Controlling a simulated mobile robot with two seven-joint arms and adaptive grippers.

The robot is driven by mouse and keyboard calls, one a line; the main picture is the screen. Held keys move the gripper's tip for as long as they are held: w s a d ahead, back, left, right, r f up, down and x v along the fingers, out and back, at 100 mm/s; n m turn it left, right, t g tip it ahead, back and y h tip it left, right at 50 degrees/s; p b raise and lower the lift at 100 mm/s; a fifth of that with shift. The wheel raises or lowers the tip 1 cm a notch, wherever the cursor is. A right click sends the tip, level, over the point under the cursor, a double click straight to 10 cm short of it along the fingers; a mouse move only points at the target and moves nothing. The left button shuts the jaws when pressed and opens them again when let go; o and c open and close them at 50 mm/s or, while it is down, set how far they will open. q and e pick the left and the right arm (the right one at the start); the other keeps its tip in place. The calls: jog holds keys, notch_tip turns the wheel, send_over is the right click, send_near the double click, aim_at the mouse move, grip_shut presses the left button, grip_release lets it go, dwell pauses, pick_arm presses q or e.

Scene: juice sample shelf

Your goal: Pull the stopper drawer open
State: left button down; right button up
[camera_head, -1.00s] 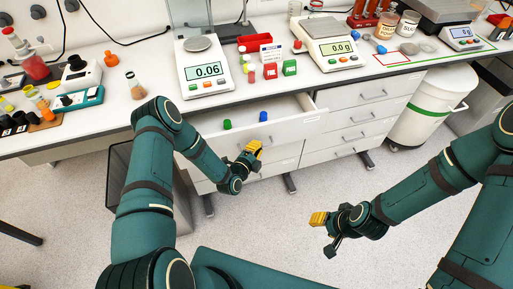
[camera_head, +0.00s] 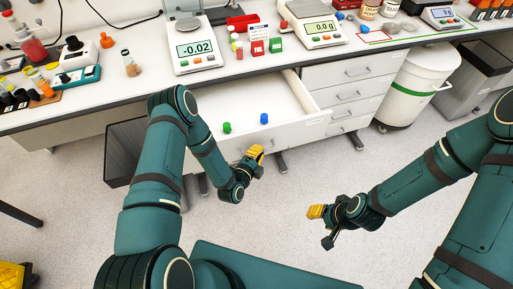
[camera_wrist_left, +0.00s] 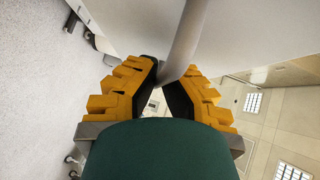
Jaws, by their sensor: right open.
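The stopper drawer (camera_head: 284,98) stands well open under the bench, left of a column of closed drawers. A green stopper (camera_head: 227,127) and a blue stopper (camera_head: 264,118) stand inside it near the front. My left gripper (camera_head: 256,152) is at the drawer front. In the left wrist view its yellow fingers (camera_wrist_left: 168,82) close around the grey bar handle (camera_wrist_left: 188,35), with the white drawer front (camera_wrist_left: 250,30) behind. The fingertips are partly hidden by the handle. My right gripper (camera_head: 316,212) is open and empty over the floor, apart from the furniture.
Closed drawers (camera_head: 350,98) stand to the right, then a white bin (camera_head: 410,88). Scales (camera_head: 195,50), small boxes and bottles stand on the bench. The floor in front is clear.

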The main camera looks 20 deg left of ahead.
pick_arm(q)
jog(key=shift+s+d, duration=0.3)
jog(key=shift+d, duration=0.1)
jog(key=c, duration=1.1)
grip_release()
jog(key=shift+o, duration=0.2)
jog(key=shift+a, duration=0.1)
jog(key=v, duration=1.2)
jog(key=shift+f, duration=0.1)
